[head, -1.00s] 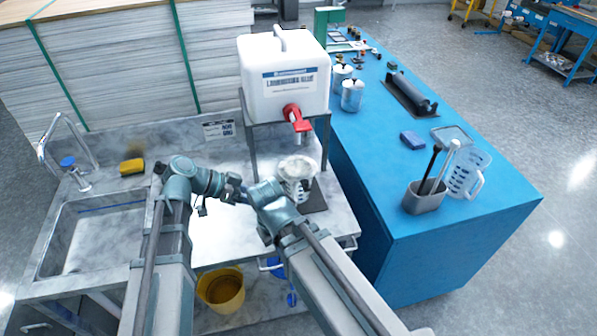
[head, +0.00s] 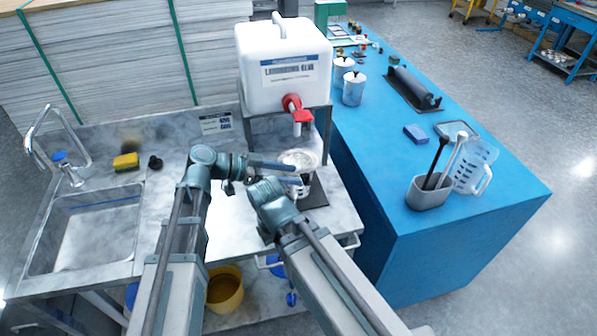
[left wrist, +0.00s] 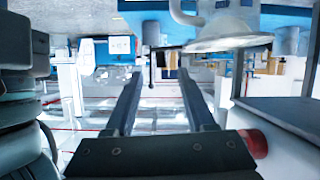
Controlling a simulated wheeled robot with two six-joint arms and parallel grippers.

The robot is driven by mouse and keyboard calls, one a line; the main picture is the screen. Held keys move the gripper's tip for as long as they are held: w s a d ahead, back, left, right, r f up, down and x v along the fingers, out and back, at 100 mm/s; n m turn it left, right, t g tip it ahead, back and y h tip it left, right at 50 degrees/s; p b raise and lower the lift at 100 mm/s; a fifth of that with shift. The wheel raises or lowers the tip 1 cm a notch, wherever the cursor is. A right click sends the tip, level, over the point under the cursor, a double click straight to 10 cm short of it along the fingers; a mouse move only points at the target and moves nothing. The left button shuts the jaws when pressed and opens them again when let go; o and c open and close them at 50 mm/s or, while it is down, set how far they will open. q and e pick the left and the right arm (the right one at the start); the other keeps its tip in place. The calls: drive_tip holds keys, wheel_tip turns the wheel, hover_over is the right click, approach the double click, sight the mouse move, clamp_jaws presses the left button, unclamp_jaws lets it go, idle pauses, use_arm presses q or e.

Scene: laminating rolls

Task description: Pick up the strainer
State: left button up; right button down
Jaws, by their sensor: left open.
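The strainer (head: 298,157) is a pale round bowl resting on top of a clear jug (head: 306,188) under the dispenser's red tap. In the left wrist view, a pale, wide-rimmed round shape that looks like the strainer (left wrist: 228,36) is at the upper right, beyond the fingers. My left gripper (head: 297,174) is open, its fingers pointing right at the strainer and jug and partly covering them. In the left wrist view its fingers (left wrist: 160,80) are spread with nothing between them. My right gripper (head: 264,188) is just below the left one; its jaws are hard to make out.
The white dispenser (head: 284,95) stands on a metal stand above the jug. A sink (head: 95,235) and yellow sponge (head: 126,161) are at left.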

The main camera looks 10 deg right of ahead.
sight(307, 181)
use_arm(q)
drive_tip(key=shift+b+x, duration=1.15)
drive_tip(key=shift+x, duration=1.8)
use_arm(e)
drive_tip(key=shift+f, duration=1.25)
use_arm(q)
drive_tip(key=shift+w+a+f, duration=0.1)
use_arm(e)
drive_tip(key=shift+r, duration=0.1)
use_arm(q)
clamp_jaws()
